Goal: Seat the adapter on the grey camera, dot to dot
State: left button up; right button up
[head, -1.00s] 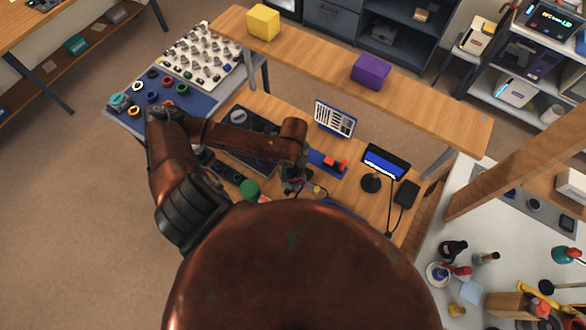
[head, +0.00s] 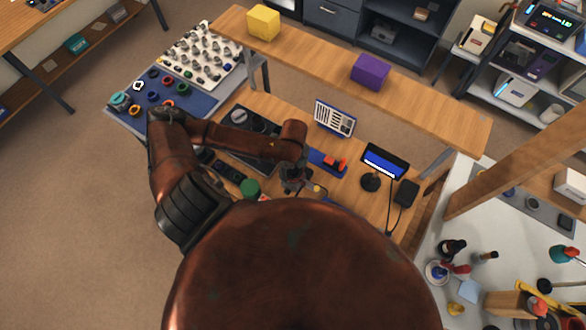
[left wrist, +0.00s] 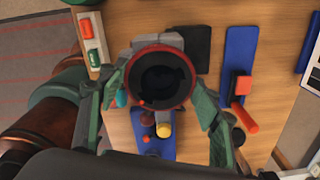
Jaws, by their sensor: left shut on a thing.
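In the left wrist view my left gripper (left wrist: 160,97) has its two green fingers on either side of a round dark adapter with a reddish rim (left wrist: 160,104), and is shut on it. A small red dot shows at the adapter's lower left edge. Behind its upper edge a grey piece (left wrist: 144,42) shows, perhaps the grey camera, mostly hidden by the adapter. I cannot tell whether they touch. In the head view my left gripper (head: 294,183) is over the wooden bench, too small to show the adapter clearly. My right gripper is not in view.
A black block (left wrist: 193,48) lies beside the grey piece. A blue strip (left wrist: 238,62) with a red-handled tool (left wrist: 244,112) lies to the right. Small knobs (left wrist: 163,130) stand below the adapter. A lit display (head: 385,160) and a white chart (head: 334,118) stand on the bench.

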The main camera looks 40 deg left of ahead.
pick_arm(q)
jog(key=shift+f, duration=0.1)
jog(key=shift+f, duration=0.2)
dwell(0.5)
